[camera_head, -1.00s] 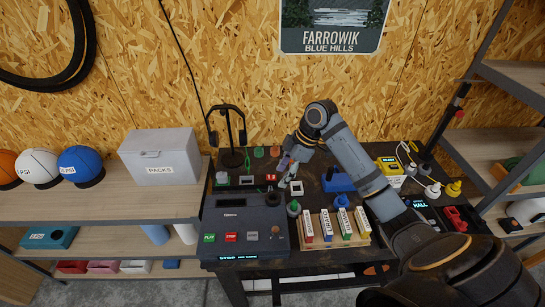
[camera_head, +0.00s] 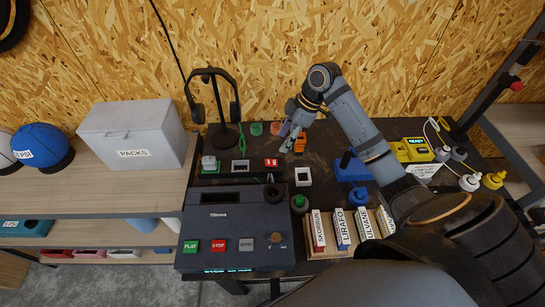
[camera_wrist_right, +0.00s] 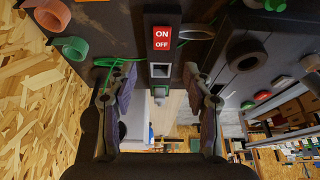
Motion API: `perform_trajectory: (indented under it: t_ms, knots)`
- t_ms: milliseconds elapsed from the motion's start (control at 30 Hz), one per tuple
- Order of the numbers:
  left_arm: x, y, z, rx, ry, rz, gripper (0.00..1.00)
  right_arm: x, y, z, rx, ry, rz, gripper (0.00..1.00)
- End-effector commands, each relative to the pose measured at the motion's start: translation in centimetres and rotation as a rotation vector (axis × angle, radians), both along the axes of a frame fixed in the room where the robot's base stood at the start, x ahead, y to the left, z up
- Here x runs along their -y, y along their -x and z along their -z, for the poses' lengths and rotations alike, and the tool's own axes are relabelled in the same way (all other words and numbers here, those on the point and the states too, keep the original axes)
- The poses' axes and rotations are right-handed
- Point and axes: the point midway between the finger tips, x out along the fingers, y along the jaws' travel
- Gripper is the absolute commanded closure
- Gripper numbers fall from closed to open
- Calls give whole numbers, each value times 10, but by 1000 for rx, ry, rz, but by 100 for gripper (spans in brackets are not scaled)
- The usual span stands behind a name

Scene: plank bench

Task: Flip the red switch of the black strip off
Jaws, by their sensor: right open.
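The black strip (camera_head: 214,173) lies on the dark bench behind the grey console. Its red switch (camera_head: 271,163) is at the right end. In the right wrist view the red switch (camera_wrist_right: 162,37) shows ON and OFF in white, with a square socket and a green-edged piece along the strip. Which way it is tipped is too small to tell. My right gripper (camera_head: 290,137) is open and empty, behind and right of the switch, apart from it. In the wrist view its fingers (camera_wrist_right: 158,85) stand either side of the strip's line. My left gripper is not in view.
The grey console (camera_head: 235,222) stands in front of the strip. A headphone stand (camera_head: 223,130) is behind its left part. A white-framed socket (camera_head: 303,176), a blue block (camera_head: 352,168) and labelled boxes (camera_head: 340,230) sit to the right. A green cable (camera_wrist_right: 108,63) lies near the fingers.

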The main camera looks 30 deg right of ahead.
Motion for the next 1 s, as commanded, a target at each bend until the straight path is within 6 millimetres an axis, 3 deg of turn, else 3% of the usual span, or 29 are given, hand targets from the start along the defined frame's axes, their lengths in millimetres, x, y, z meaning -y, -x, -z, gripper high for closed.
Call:
perform_trajectory:
  t_ms: [533,900,1000]
  knots:
    - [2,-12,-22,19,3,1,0,-33,-15,86,-2,-2,0,49]
    - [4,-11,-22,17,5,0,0,-36,-16,95,-1,1,-1,49]
    - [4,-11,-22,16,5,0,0,-36,-16,94,-1,1,-1,63]
